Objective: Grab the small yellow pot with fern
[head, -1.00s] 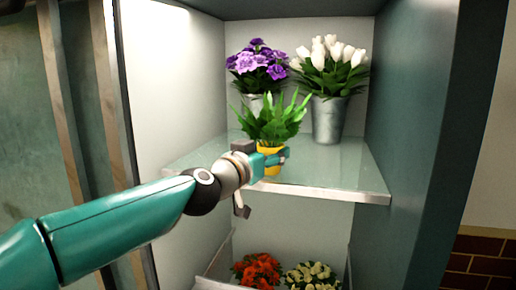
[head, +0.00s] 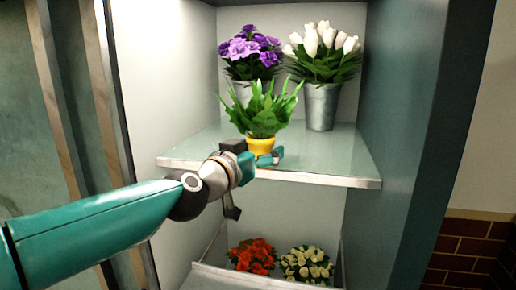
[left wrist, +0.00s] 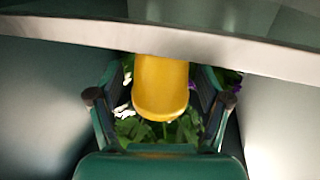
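The small yellow pot (head: 260,146) with a green fern (head: 264,108) stands upright near the front edge of the glass shelf (head: 320,168). My left gripper (head: 262,158) is at the pot's front, low, with one teal finger showing at its right side. In the left wrist view, the yellow pot (left wrist: 161,88) lies between the two fingers of my left gripper (left wrist: 160,104). Gaps show on both sides, so the gripper looks open. The fern is mostly hidden there. My right gripper is not in view.
Behind the fern stand metal buckets of purple flowers (head: 252,51) and white tulips (head: 322,54). Red flowers (head: 252,256) and cream flowers (head: 307,265) sit on the level below. Cabinet walls close in both sides. The shelf's right front is clear.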

